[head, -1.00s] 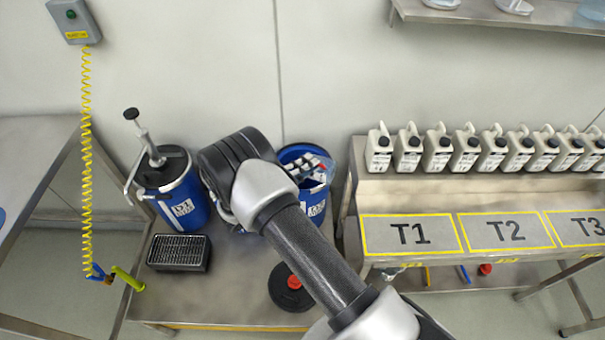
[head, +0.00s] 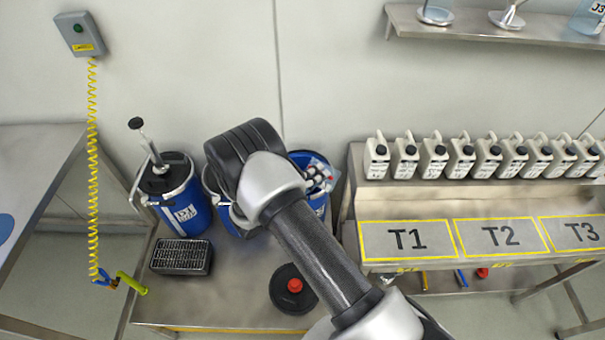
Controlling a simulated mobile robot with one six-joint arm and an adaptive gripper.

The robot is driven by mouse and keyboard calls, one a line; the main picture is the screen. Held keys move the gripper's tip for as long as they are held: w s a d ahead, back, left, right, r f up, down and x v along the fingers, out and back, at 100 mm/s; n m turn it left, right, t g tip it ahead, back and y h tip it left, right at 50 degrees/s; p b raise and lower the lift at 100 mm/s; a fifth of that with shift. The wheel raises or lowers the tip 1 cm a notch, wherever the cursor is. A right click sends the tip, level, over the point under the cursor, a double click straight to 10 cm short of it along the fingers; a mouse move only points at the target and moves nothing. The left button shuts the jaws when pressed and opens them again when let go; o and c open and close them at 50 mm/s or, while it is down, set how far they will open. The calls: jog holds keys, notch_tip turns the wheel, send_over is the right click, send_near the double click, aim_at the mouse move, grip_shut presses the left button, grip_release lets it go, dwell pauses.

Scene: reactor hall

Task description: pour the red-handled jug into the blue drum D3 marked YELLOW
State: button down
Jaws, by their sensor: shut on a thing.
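The jug's tilt and any liquid are too small to tell. My elbow and arm links hide the area left of the drum.
A blue drum with a pump (head: 178,205) stands at left, another behind my arm (head: 212,182). A black grate (head: 182,257) and a black lid with red cap (head: 293,289) lie in front. White canisters (head: 433,158) line the right bench. A yellow coiled cable (head: 92,170) hangs left.

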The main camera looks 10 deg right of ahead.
aim_at(336, 182)
jog(key=s+d+m+y, duration=0.1)
jog(key=m, duration=0.1)
jog(key=s+d+m+y+p, duration=0.1)
jog(key=d, duration=0.1)
jog(key=s+d+f+m+y, duration=0.1)
jog(key=m, duration=0.1)
jog(key=shift+d+m+t+p, duration=0.3)
jog(key=shift+d+t+p, duration=0.05)
jog(key=shift+t, duration=0.05)
jog(key=s+d+f+m+t+y+b, duration=0.1)
jog(key=s+d+f+m+y+b, duration=0.2)
jog(key=d+f+m+b, duration=0.2)
jog(key=b, duration=0.3)
jog(key=shift+s+f+t+y, duration=0.2)
jog(key=shift+f+t+y, duration=0.1)
jog(key=shift+t, duration=0.1)
jog(key=shift+r, duration=0.15)
dwell(1.1)
